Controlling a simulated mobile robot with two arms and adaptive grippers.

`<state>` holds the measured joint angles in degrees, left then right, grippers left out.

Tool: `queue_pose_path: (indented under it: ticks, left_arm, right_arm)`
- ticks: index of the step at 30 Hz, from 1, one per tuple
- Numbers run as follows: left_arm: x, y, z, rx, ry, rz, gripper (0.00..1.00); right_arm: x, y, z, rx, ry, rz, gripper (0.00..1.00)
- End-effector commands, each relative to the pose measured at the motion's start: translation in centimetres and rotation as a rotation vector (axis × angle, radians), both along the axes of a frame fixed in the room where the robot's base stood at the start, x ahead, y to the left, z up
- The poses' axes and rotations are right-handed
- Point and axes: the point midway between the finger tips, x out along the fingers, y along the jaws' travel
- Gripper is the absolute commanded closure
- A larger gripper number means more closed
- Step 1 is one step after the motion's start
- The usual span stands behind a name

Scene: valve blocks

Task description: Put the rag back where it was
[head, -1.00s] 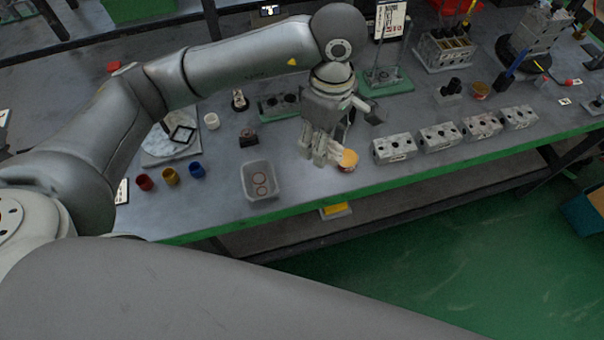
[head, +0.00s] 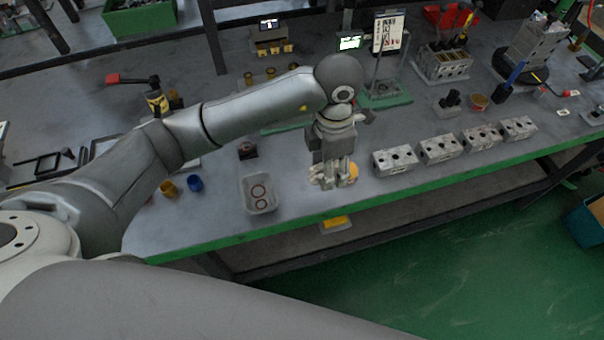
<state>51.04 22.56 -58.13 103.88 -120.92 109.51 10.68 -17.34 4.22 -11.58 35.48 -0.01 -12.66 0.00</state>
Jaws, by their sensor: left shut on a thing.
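My left gripper (head: 333,182) points down at the front edge of the bench, right of the grey tray. It is shut on a pale, yellowish thing that I take to be the rag (head: 315,179); only small bits of it show around the fingers. An orange-yellow patch (head: 353,171) shows at the right of the fingers; I cannot tell whether it is rag or a small tub behind. Whether the rag touches the bench top is hidden by the gripper. My right gripper is not in view.
Several metal valve blocks (head: 395,161) stand in a row to the right. The green bench edge (head: 290,213) runs close in front.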

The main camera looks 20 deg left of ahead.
Motion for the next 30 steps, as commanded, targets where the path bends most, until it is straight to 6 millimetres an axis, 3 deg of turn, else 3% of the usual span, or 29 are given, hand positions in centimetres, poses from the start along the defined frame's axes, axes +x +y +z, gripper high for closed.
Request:
queue_pose_path:
  ticks: [1, 3, 9, 17, 23, 30]
  left_arm:
    - [0.1, 1.5, -0.3, 0.003, 0.005, 0.007, 0.71]
    - [0.3, 2.6, -1.9, 0.003, 0.008, 0.004, 0.71]
    - [0.8, 4.9, -4.8, 0.001, 0.002, 0.000, 0.71]
    - [1.0, 6.4, -6.8, 0.001, 0.004, 0.000, 0.71]
    - [1.0, 6.1, -9.3, -0.002, 0.002, -0.002, 0.71]
    - [1.1, 6.2, -9.6, -0.001, -0.001, -0.003, 0.71]
  right_arm:
    - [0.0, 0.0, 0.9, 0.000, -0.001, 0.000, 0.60]
    - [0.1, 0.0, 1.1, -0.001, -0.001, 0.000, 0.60]
    - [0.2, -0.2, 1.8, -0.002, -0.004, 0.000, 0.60]
    - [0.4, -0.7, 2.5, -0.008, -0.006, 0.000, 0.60]
    - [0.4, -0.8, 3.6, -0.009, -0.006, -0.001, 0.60]
    - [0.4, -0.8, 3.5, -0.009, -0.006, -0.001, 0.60]
